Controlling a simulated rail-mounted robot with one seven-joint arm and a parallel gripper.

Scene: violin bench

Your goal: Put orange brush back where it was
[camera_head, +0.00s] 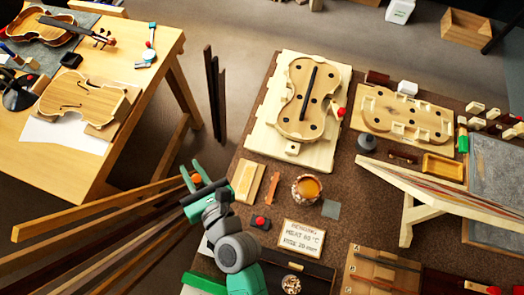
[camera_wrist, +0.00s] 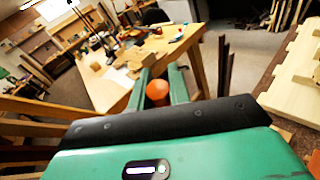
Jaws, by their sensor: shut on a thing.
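My gripper (camera_head: 203,174) is at the left edge of the brown bench, raised over the gap between the two benches. Its two green fingers are shut on the orange brush (camera_head: 196,178), of which only a small rounded orange part shows. In the wrist view, the orange brush (camera_wrist: 157,90) sits between the fingers of my gripper (camera_wrist: 160,88); the rest of it is hidden. A pot (camera_head: 307,188) with amber content stands on the brown bench to the right of my gripper, apart from it.
A pale wooden block (camera_head: 247,182) and a thin orange-brown strip (camera_head: 272,188) lie between my gripper and the pot. A small sign (camera_head: 302,238) and a violin body in a mould (camera_head: 310,97) are nearby. Long wooden boards (camera_head: 95,215) stick out at left.

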